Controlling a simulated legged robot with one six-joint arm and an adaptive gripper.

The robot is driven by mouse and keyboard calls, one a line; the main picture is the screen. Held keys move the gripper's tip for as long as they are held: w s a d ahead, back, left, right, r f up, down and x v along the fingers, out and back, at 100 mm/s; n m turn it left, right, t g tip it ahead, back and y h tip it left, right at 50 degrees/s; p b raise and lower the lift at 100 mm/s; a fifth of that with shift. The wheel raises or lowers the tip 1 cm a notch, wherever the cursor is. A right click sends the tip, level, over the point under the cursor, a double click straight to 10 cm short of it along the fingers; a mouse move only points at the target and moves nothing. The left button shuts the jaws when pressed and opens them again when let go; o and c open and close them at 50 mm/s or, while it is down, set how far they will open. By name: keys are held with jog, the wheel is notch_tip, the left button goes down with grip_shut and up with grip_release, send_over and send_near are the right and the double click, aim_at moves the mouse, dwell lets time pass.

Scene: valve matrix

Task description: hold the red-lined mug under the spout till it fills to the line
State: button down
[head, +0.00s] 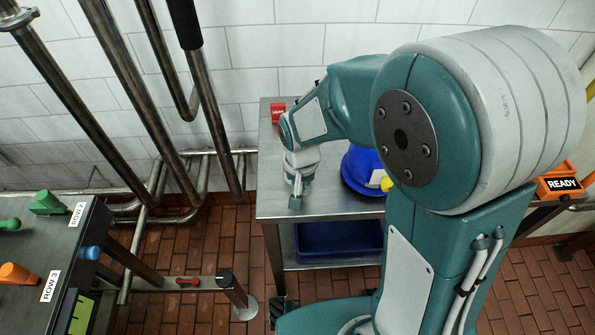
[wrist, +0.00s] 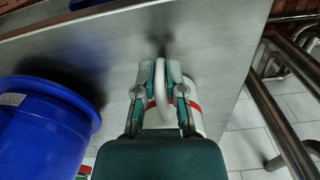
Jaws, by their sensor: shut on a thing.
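The white mug with a red line around it (wrist: 195,108) is in the wrist view, its handle (wrist: 159,85) toward the camera. My gripper (wrist: 160,88) is shut on this handle, one finger on each side. In the head view my gripper (head: 296,190) is over the left part of the steel table, left of the blue container (head: 362,170). A yellow spout (head: 386,184) shows on that container, partly behind my arm. The wrist view shows the blue container (wrist: 40,130) to the left, apart from the mug. The mug's inside and fill level are hidden.
The steel table (head: 325,207) has a blue bin (head: 340,240) on its lower shelf. A red labelled block (head: 278,112) sits at its back left. Pipes (head: 210,100) rise along the wall at left.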

jog(key=shift+r, duration=0.3)
jog(key=r, duration=0.3)
jog(key=shift+s+a+r, duration=0.15)
jog(key=shift+s, duration=0.1)
jog(key=s+a+r, duration=0.5)
jog(key=s+r, duration=0.4)
jog(key=s, duration=0.3)
jog(key=shift+s, duration=0.25)
